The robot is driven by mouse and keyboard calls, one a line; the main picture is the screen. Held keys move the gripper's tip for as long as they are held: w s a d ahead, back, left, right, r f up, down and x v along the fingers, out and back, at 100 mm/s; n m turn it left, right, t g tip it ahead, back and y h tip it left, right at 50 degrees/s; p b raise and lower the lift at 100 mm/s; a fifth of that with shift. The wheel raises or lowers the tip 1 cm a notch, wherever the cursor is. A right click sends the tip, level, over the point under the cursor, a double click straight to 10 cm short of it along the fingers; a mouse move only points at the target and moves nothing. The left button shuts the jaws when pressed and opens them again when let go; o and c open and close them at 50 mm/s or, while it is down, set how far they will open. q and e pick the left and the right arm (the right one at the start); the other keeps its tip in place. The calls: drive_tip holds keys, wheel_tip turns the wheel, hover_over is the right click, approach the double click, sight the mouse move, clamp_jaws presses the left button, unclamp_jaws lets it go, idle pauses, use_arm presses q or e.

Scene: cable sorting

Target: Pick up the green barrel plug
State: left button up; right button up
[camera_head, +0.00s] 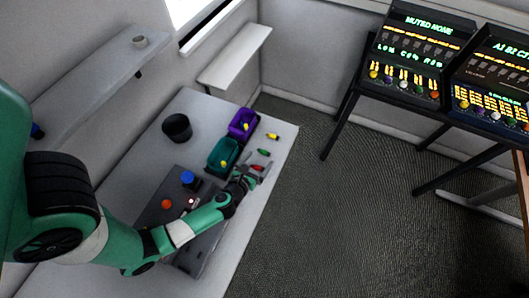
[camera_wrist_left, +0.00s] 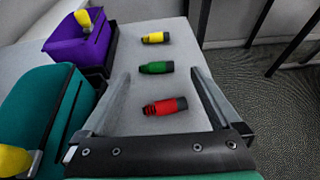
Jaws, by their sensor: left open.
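The green barrel plug (camera_head: 264,152) lies on the white table near its right edge. In the left wrist view the green plug (camera_wrist_left: 156,68) lies on its side, between a yellow plug (camera_wrist_left: 156,38) beyond it and a red plug (camera_wrist_left: 165,106) nearer to me. My left gripper (camera_head: 254,175) is at the table's right side, close to the red plug (camera_head: 258,168). In the left wrist view its two fingers (camera_wrist_left: 160,90) are spread wide and empty, with the red and green plugs showing between them. My right gripper does not show.
A black cup (camera_head: 177,128) stands farther left. A dark panel (camera_head: 214,243) lies under my left arm. The table ends just right of the plugs.

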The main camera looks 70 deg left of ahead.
sight(264, 151)
use_arm(q)
drive_tip(key=b+x, duration=0.1)
drive_tip(key=x, duration=0.4)
drive_tip(key=shift+a, duration=0.3)
drive_tip(key=shift+r, duration=0.1)
drive_tip(key=c, duration=1.4)
